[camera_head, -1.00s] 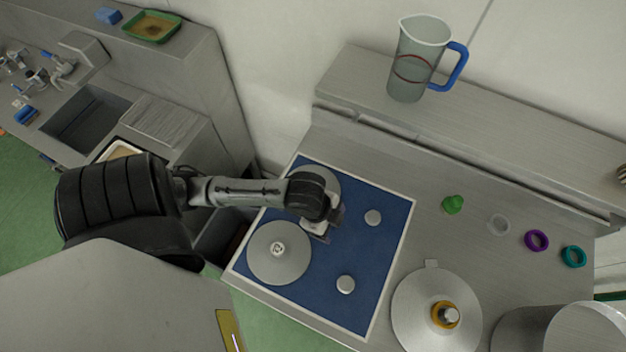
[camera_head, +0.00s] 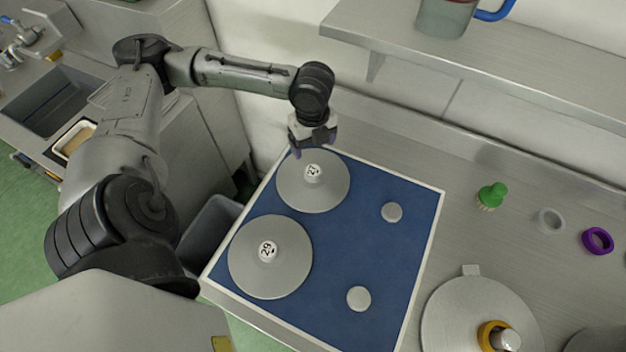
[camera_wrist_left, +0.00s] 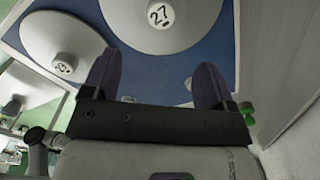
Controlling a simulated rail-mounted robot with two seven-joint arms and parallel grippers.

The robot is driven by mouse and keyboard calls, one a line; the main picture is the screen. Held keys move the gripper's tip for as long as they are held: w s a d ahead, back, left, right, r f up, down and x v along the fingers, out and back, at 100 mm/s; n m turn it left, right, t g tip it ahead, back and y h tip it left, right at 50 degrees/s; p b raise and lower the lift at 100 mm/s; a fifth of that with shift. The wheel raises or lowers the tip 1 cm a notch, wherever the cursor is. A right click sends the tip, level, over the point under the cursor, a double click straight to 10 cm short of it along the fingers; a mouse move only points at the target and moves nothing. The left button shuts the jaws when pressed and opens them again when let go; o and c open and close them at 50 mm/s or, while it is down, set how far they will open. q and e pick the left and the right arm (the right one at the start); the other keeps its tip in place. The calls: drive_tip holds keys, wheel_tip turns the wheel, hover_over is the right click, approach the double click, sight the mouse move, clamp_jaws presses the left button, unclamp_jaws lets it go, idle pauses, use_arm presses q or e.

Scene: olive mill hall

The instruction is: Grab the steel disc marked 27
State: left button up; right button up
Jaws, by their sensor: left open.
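The steel disc marked 27 (camera_head: 325,193) lies at the back left of the blue mat (camera_head: 332,248), with a numbered knob at its middle. In the left wrist view the disc (camera_wrist_left: 190,38) shows ahead of the fingers, its 27 readable. A second steel disc marked 29 (camera_head: 245,262) lies in front of it; it also shows in the left wrist view (camera_wrist_left: 45,36). My left gripper (camera_head: 314,150) is open and empty, above the far edge of the disc marked 27. Its two dark purple fingers (camera_wrist_left: 157,85) are spread apart. My right gripper is out of view.
Two small steel discs (camera_head: 392,212) (camera_head: 358,298) lie on the mat's right side. Right of the mat are a green-topped brush (camera_head: 493,196), a clear ring (camera_head: 550,220), a purple ring (camera_head: 597,240) and a large steel lid (camera_head: 455,315). A shelf (camera_head: 470,55) runs along the wall behind.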

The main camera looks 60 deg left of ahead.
use_arm(q)
drive_tip(key=b, duration=0.1)
hover_over(313, 170)
wheel_tip(313, 170, down, 7)
drive_tip(key=shift+s+d, duration=0.1)
drive_tip(key=shift+d, duration=0.05)
drive_tip(key=shift+f+b, duration=1.1)
drive_tip(key=shift+f, duration=1.5)
drive_tip(key=shift+c, duration=0.4)
drive_tip(key=c, duration=1.1)
drive_tip(key=shift+c, duration=0.5)
drive_tip(key=shift+r, duration=0.1)
